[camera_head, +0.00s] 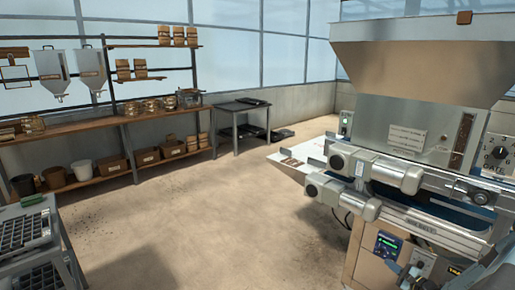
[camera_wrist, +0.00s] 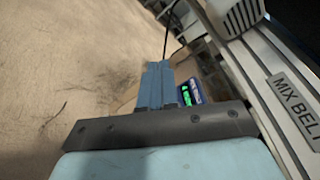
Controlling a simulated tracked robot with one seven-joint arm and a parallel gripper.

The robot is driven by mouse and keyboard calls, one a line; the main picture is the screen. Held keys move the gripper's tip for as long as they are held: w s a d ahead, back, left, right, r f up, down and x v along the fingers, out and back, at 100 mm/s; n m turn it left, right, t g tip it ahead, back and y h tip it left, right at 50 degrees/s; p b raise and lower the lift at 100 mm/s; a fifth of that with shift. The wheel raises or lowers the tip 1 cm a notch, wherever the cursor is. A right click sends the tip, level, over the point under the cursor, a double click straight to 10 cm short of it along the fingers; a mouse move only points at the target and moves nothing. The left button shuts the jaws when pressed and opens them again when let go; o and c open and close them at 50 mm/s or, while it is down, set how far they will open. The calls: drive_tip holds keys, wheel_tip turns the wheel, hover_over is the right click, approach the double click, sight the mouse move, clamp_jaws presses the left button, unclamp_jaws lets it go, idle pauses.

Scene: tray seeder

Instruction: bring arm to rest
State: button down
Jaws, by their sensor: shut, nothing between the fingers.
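My gripper (camera_wrist: 158,68) shows in the wrist view with its two blue fingers side by side and closed, nothing between them. It points over the floor, beside the machine's side rail marked MIX BELT (camera_wrist: 292,98). A control panel with a green-lit display (camera_wrist: 187,95) appears just right of the fingers, partly hidden by the gripper's dark crossbar. In the head view, the bluish end of my arm shows at the lower right, in front of the seeder machine (camera_head: 405,135). I cannot tell whether it touches the machine.
The seeder's hopper (camera_head: 425,68) rises at the right. A rack with seed trays (camera_head: 30,230) stands at the lower left. A long wooden bench (camera_head: 100,118) with pots and boxes lines the back wall, next to a small dark table (camera_head: 240,107). The middle floor is clear.

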drive_tip(key=w+a+r+n+g+y, duration=0.1)
drive_tip(key=a+r+n+g+y, duration=0.25)
drive_tip(key=a+r, duration=0.5)
drive_tip(key=w+a+r+n+g+y, duration=0.15)
drive_tip(key=a+r+n+g, duration=0.3)
drive_tip(key=r, duration=0.65)
drive_tip(key=s+a+r+n+g+h, duration=0.1)
drive_tip(key=s+a+r+n+g, duration=0.2)
drive_tip(key=a+r, duration=0.35)
drive_tip(key=s+a+r+n+g+h, duration=0.1)
drive_tip(key=s+a+r+n+g, duration=0.15)
drive_tip(key=a+r, duration=0.45)
drive_tip(key=s+a+r+n+h, duration=0.4)
drive_tip(key=s+a+r+h, duration=0.25)
drive_tip(key=s+r, duration=0.65)
drive_tip(key=s+r+n+t+h, duration=0.1)
drive_tip(key=s+r, duration=0.2)
drive_tip(key=s, duration=0.4)
drive_tip(key=s+a+r+n+t+h, duration=0.1)
drive_tip(key=s+r+t+h, duration=0.1)
drive_tip(key=s+r, duration=0.2)
drive_tip(key=s, duration=0.3)
drive_tip(key=shift+n, duration=0.35)
drive_tip(key=shift+a+r, duration=0.1)
